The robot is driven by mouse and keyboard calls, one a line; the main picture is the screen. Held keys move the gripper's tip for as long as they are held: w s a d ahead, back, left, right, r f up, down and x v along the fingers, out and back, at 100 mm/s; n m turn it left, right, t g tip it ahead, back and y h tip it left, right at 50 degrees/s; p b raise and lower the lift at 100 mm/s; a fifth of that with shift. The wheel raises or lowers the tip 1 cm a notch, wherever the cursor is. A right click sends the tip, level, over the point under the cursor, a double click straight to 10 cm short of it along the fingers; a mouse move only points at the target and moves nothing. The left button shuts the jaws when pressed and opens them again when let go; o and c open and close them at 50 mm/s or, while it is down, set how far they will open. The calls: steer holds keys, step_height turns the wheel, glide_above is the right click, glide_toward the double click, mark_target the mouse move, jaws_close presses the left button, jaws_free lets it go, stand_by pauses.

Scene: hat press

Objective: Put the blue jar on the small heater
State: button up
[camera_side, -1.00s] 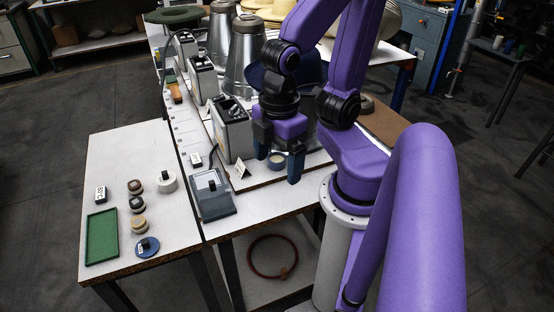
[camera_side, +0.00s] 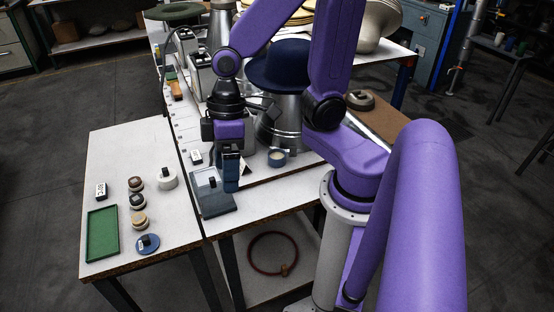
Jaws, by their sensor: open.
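A small round blue-grey jar (camera_side: 277,158) with a pale cream top stands upright on the white bench, in front of a large metal cone. A low grey box (camera_side: 213,202) with a paler raised part stands at the bench's front left corner; it may be the small heater, but I cannot tell for sure. My gripper (camera_side: 219,168) is open and points down, left of the jar and apart from it. Its near finger hangs in front of the grey box's right side. Nothing shows between the fingers.
A dark blue hat (camera_side: 287,66) sits on the metal cone. Grey control boxes (camera_side: 201,76) stand along the bench. The lower left table (camera_side: 110,165) holds a green tray (camera_side: 102,234), several knobbed round pieces and a blue disc (camera_side: 147,244) with a black knob.

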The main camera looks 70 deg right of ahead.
steer(key=w+f+m+t+y, duration=0.1)
steer(key=w+m, duration=0.3)
steer(key=w, duration=0.3)
steer(key=w+d+f+m+t+h, duration=0.1)
steer(key=w+d+f+m+t, duration=0.2)
steer(key=w+d+m, duration=0.5)
steer(key=m+g+h, duration=0.4)
steer(key=m+h, duration=0.3)
steer(key=m, duration=0.7)
glide_above(277, 156)
steer(key=a, duration=0.2)
step_height(277, 156, down, 5)
steer(key=shift+f, duration=3.65)
steer(key=shift+x, duration=1.3)
steer(key=shift+d, duration=0.1)
